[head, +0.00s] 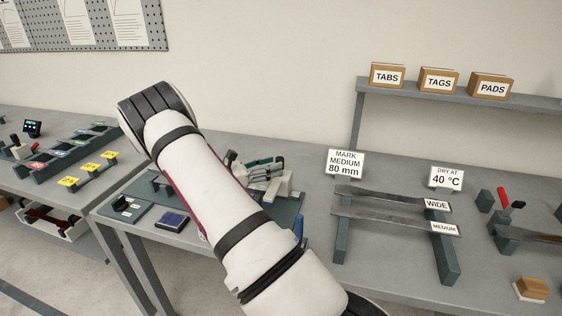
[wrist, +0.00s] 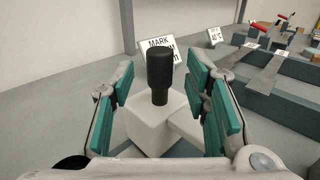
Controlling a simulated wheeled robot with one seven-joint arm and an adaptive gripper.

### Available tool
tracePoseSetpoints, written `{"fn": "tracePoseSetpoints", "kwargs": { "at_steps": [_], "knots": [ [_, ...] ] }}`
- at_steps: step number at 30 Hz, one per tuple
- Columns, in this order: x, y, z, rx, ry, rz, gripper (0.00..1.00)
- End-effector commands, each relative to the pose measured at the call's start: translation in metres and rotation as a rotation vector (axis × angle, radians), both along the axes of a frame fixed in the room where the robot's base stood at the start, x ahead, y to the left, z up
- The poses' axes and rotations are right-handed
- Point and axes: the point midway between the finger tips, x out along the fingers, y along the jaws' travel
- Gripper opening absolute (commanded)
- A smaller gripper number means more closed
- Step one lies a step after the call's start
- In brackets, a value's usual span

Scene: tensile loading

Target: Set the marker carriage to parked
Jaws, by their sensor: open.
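The marker carriage (wrist: 152,126) is a white block with an upright black knob (wrist: 160,72) on top, seen in the middle of the wrist view. My gripper (wrist: 165,105) is open, with its green pads on either side of the knob and block. Gaps show between the pads and the knob. In the head view, my gripper (head: 262,167) is over a white fixture (head: 276,188) on the dark base plate. My arm hides much of that plate, and I cannot read any parked mark in either view.
Behind stands a "MARK MEDIUM 80 mm" sign (head: 346,163). To the right, strips labelled "WIDE" and "MEDIUM" lie on a rack (head: 448,262). A blue pad (head: 172,221) sits at the left. A shelf (head: 430,98) holds boxes at the back.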

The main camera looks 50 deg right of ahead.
Motion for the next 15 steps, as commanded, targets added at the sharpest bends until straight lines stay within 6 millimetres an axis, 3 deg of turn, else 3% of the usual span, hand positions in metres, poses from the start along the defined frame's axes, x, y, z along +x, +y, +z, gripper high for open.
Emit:
{"fn": "tracePoseSetpoints", "kwargs": {
  "at_steps": [6,15],
  "knots": [
    [-0.012,-0.026,0.0,0.0,0.0,-0.001,0.43],
    [-0.014,-0.034,-0.001,0.001,0.0,0.0,0.43]
  ]
}}
